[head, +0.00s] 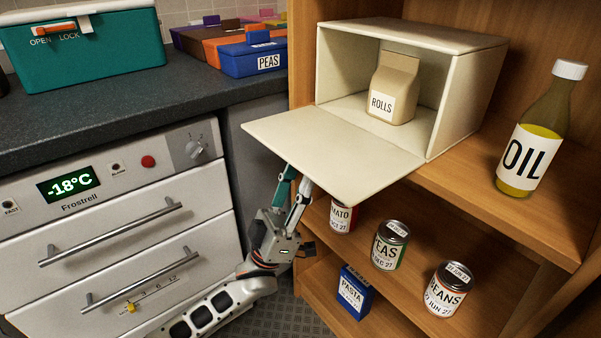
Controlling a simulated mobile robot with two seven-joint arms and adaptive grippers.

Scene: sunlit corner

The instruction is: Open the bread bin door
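The cream bread bin (459,100) stands on the upper shelf of the wooden cupboard. Its door (335,150) is folded down and lies roughly level, sticking out past the shelf's front. A paper bag labelled ROLLS (394,85) stands inside the open bin. My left gripper (296,182) is just below the door's front edge, pointing up. Its two fingers are apart with a gap and nothing visible between them. The tips meet the door's edge in the picture; I cannot tell whether they touch it. My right gripper is not in view.
An oil bottle (536,130) stands right of the bin. Below are a tomato can (342,217), a peas can (389,246), a beans can (446,289) and a pasta box (354,291). A freezer (120,215) with drawer handles is left, under a dark counter (200,98).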

